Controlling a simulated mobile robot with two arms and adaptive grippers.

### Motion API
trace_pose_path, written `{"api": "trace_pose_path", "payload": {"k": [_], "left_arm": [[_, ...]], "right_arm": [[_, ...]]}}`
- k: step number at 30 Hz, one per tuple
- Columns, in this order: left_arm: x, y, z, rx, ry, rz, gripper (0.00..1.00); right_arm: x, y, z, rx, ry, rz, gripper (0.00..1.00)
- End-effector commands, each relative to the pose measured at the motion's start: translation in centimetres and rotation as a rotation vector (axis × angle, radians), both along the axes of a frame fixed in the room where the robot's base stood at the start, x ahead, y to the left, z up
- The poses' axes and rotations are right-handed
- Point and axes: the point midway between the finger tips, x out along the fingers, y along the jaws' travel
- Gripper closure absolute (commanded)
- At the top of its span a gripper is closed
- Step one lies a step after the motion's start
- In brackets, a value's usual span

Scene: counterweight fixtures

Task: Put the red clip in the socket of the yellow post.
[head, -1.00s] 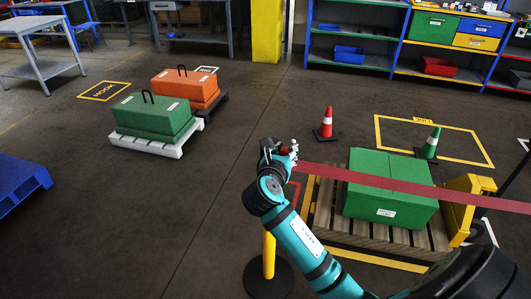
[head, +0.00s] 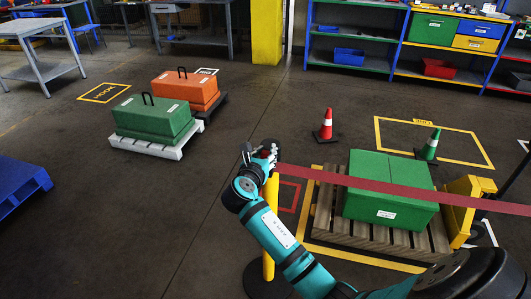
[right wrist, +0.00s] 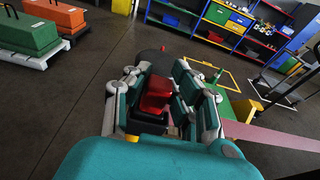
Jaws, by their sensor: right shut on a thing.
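My right gripper (head: 268,154) is shut on the red clip (right wrist: 157,94), which sits between the fingers in the right wrist view. A red belt (head: 350,182) runs from the gripper to the right. The yellow post (head: 270,190) stands on a round black base (head: 252,283). In the head view the gripper is at the height of the post's top in the picture and overlaps it. The socket is hidden, and I cannot tell whether the clip touches it. My arm covers part of the post. My left gripper is not in view.
A green block (head: 390,190) lies on a wooden pallet (head: 355,233) right of the post, under the belt. Orange-red (head: 324,128) and green (head: 430,147) cones stand behind it. Green (head: 152,120) and orange (head: 187,90) weights sit at left. The floor between is free.

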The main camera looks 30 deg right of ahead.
Motion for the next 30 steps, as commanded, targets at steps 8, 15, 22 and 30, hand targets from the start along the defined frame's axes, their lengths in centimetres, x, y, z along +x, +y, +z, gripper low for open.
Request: {"api": "trace_pose_path", "payload": {"k": [8, 15, 22, 30], "left_arm": [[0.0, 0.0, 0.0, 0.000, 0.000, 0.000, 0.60], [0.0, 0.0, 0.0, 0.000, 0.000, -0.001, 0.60], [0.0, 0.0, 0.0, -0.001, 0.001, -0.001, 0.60], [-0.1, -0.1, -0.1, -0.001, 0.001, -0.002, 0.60]], "right_arm": [[0.0, 0.0, -0.2, -0.001, 0.001, 0.000, 0.55], [0.0, 0.0, -0.1, -0.001, 0.001, 0.000, 0.55], [-1.6, 1.9, 0.5, 0.002, 0.001, 0.002, 0.55], [-5.3, 6.3, 1.6, 0.003, 0.002, 0.003, 0.55]]}}
